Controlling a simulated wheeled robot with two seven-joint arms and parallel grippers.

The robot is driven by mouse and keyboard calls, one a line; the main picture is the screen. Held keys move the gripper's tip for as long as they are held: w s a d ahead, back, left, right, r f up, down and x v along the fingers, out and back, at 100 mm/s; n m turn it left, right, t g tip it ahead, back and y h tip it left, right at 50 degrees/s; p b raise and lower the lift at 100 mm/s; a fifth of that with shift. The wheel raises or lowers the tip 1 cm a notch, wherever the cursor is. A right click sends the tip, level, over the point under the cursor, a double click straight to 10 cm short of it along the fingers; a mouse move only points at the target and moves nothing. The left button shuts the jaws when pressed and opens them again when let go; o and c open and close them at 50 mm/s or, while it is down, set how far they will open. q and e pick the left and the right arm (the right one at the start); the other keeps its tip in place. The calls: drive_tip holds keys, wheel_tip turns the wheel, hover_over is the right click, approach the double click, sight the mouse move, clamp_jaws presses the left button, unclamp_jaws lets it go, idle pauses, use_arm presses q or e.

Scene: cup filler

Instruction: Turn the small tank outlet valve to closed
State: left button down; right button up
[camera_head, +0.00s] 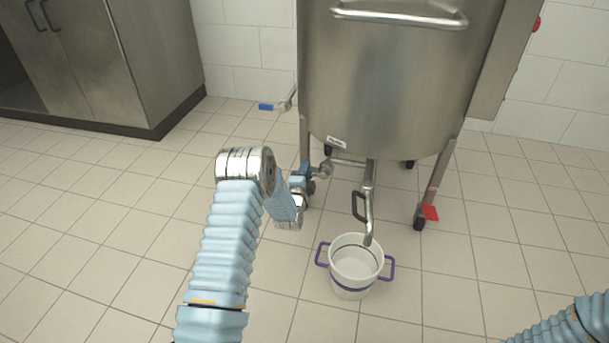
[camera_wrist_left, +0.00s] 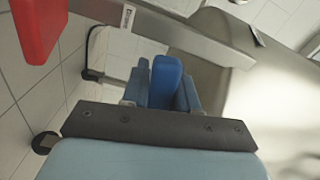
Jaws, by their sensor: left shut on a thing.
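The steel tank (camera_head: 390,80) stands on legs with an outlet pipe (camera_head: 367,185) under it. My left gripper (camera_head: 313,177) reaches to the tank's lower left side, near a steel fitting (camera_head: 323,169). In the left wrist view, the left gripper (camera_wrist_left: 164,88) is shut on a blue valve handle (camera_wrist_left: 165,75), with a finger on each side of it. In the head view my gripper mostly hides this handle, and I cannot tell the valve's exact position. My right gripper is out of view; only part of my right arm shows at the lower right.
A white bucket (camera_head: 353,279) with purple handles stands under the spout. A black handle (camera_head: 358,206) is beside the pipe. Another blue-handled lever (camera_head: 267,107) sticks out at the tank's left. Tiled floor at left is clear.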

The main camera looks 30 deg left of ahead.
use_arm(q)
drive_tip(key=shift+a+r+m, duration=0.15)
drive_tip(key=shift+r+m, duration=0.4)
drive_tip(key=shift+m, duration=0.35)
drive_tip(key=c, duration=1)
unclamp_jaws()
drive_tip(key=shift+o, duration=0.2)
drive_tip(key=p+v, duration=0.1)
drive_tip(key=v, duration=1.2)
drive_tip(key=shift+s, duration=0.4)
